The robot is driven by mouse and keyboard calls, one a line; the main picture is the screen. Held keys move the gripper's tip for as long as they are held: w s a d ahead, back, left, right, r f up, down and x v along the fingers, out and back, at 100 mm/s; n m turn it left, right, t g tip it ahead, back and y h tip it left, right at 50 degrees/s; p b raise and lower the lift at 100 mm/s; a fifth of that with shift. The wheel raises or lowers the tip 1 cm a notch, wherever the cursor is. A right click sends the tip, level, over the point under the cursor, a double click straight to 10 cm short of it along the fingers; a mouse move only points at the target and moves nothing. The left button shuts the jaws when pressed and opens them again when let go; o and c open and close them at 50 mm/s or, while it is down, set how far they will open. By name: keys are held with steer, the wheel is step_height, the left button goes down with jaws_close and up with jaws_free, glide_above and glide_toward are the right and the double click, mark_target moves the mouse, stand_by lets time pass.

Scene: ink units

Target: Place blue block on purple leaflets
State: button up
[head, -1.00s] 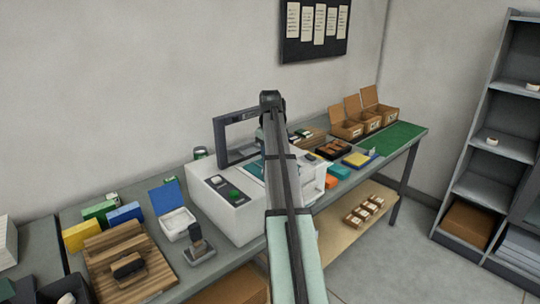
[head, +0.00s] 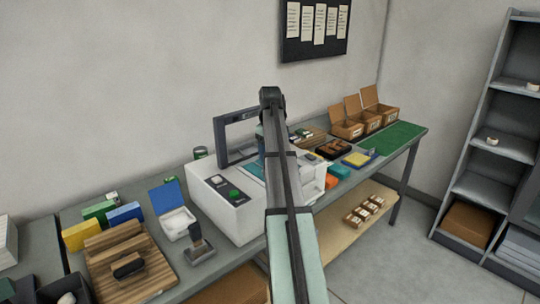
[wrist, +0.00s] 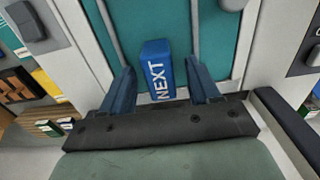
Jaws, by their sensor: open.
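A blue block (wrist: 158,72) marked "NEXT" shows in the wrist view, on or just above the teal bed (wrist: 220,62) of a white machine. My gripper (wrist: 160,68) is open, with one dark blue finger on each side of the block and gaps between. In the head view my arm hides the gripper and this block. Another blue block (head: 125,214) stands at the left of the bench beside green and yellow blocks. I cannot make out any purple leaflets in either view.
The white machine (head: 238,218) with its raised dark frame (head: 221,145) stands mid-bench. Left of it are a wooden stand (head: 155,272), a blue-lidded white box (head: 177,224) and a stamp (head: 198,245). Open cardboard boxes (head: 346,130) and a green mat (head: 405,135) lie at the right.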

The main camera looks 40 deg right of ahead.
step_height(320, 180, up, 6)
steer(key=shift+r, duration=0.2)
stand_by(0.4)
